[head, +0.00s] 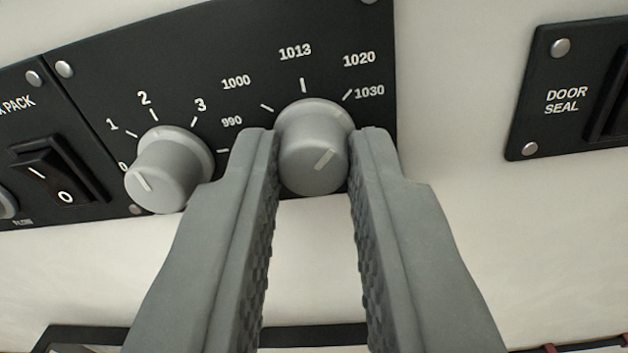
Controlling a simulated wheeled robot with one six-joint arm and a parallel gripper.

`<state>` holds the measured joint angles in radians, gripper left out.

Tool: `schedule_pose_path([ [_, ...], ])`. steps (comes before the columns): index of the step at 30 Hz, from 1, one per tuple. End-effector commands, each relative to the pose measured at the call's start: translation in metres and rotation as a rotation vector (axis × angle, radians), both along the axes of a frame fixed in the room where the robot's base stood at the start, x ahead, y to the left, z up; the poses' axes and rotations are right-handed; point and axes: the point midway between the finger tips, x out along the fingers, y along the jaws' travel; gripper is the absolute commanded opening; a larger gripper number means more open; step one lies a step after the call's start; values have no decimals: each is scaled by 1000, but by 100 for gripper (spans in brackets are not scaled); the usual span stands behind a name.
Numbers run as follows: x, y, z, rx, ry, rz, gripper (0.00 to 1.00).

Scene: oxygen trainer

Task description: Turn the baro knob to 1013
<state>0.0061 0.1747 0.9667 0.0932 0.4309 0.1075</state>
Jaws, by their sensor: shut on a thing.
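The baro knob (312,165) is a round grey knob on a black panel. The fingers hide the lower parts of the dial, including any tick at lower right.
A similar grey knob (160,180) with a 0 to 3 scale sits close to the left finger. A black rocker switch (58,178) is farther left. A DOOR SEAL panel (565,125) is at right, beyond bare pale wall (455,120).

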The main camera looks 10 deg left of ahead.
Motion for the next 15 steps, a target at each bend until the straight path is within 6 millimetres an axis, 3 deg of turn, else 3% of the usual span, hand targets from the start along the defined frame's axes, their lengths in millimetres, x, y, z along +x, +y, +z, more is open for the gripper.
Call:
schedule_pose_path([
  [8, 0, 0, 0, -75, 1, 0, 0],
  [15, 0, 0, 0, -246, 1, 0, 0],
])
